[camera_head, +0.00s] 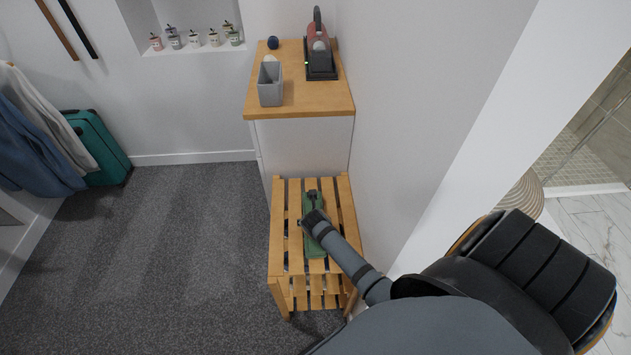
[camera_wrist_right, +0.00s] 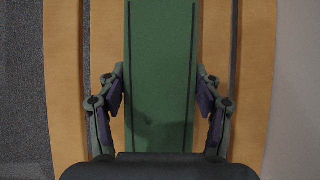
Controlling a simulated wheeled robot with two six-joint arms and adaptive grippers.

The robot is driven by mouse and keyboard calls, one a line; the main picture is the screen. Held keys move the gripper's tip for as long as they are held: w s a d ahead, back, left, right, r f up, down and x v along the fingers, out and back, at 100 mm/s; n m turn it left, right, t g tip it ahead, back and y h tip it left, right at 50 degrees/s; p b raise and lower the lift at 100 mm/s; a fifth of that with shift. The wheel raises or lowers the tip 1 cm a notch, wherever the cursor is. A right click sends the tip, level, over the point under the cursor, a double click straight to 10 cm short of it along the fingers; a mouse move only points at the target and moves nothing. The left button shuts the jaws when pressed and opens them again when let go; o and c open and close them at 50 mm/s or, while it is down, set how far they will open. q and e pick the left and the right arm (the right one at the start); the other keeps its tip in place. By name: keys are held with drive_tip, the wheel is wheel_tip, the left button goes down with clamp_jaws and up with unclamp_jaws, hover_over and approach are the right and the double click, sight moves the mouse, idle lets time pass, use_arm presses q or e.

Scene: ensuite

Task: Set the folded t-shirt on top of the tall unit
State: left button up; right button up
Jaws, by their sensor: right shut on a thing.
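The folded t-shirt (camera_head: 313,246) is a narrow green bundle lying along the top slats of a low wooden slatted rack (camera_head: 277,230). In the right wrist view the green t-shirt (camera_wrist_right: 160,40) runs straight between the fingers. My right gripper (camera_head: 314,199) is over the t-shirt and shut on it, with a finger on each side (camera_wrist_right: 160,85). The tall unit (camera_head: 305,140), white with a wooden top, stands just behind the rack against the wall. My left gripper is not in view.
On the unit's top are a grey open holder (camera_head: 271,84), a dark ball (camera_head: 273,42) and a dark tray (camera_head: 321,72) with items at the right. The top's front right is bare. A wall borders the right side; carpet (camera_head: 170,250) is clear at left.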

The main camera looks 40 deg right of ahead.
drive_tip(key=o, duration=1.1)
drive_tip(key=shift+c, duration=0.2)
drive_tip(key=shift+o, duration=0.9)
drive_tip(key=shift+r, duration=0.1)
